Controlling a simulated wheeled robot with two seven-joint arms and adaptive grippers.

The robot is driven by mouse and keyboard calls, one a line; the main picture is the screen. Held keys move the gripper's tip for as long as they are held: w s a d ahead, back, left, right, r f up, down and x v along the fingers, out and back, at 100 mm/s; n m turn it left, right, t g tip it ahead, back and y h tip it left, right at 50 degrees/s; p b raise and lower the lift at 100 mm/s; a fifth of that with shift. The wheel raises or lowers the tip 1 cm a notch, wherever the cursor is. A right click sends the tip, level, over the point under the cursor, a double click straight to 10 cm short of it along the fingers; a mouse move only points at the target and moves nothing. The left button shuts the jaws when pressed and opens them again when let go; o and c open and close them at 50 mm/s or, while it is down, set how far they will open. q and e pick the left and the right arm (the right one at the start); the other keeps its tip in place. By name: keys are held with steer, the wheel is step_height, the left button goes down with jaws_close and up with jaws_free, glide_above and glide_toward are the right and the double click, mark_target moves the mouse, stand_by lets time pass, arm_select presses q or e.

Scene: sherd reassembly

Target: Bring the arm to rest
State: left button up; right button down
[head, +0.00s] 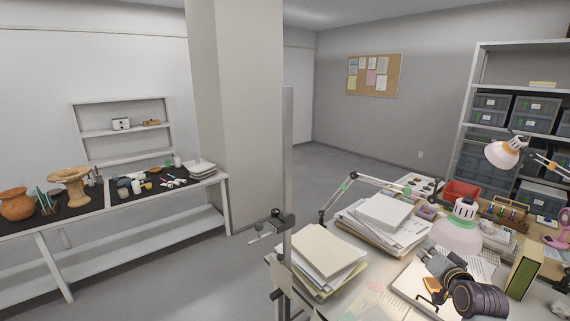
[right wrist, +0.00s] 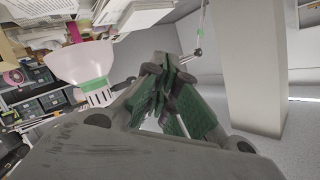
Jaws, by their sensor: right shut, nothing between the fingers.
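My right gripper (head: 432,258) is over the cluttered desk at the lower right of the head view, beside the pink-white lamp shade (head: 458,236). In the right wrist view its green-padded fingers (right wrist: 163,72) meet at the tips, shut with nothing between them. The dark cylindrical part behind it is my own arm. My left gripper is not in view.
The desk holds paper stacks (head: 325,257), a green box file (head: 523,272), a red bin (head: 462,191) and a second lamp (head: 505,152). A grey upright post (head: 288,150) stands at its left. Open floor lies between desk and left workbench (head: 150,215).

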steer(key=s+a+f+n+g+y, duration=0.1)
steer(key=s+a+f+n+g, duration=0.3)
steer(key=s+a+f, duration=0.45)
steer(key=s+a+f+n+g, duration=0.3)
steer(key=s+a+f, duration=0.2)
steer(key=s, duration=0.6)
steer(key=s+a+f+n+g+y, duration=0.1)
steer(key=s+a+f+n+g, duration=0.3)
steer(key=s+a+f, duration=0.45)
steer(key=s+d+f+g, duration=0.1)
steer(key=s+f, duration=0.1)
steer(key=f, duration=1.4)
steer(key=s+d+f, duration=0.1)
steer(key=s+f, duration=0.1)
steer(key=f, duration=1.4)
steer(key=s+d+f, duration=0.2)
steer(key=s+f, duration=0.8)
steer(key=s, duration=0.1)
steer(key=s+d+f+g+b, duration=0.1)
steer(key=s+d+f, duration=0.1)
steer(key=s+f, duration=0.8)
steer(key=shift+s+f+b, duration=0.3)
steer(key=shift+s+f, duration=0.05)
steer(key=shift+s, duration=0.15)
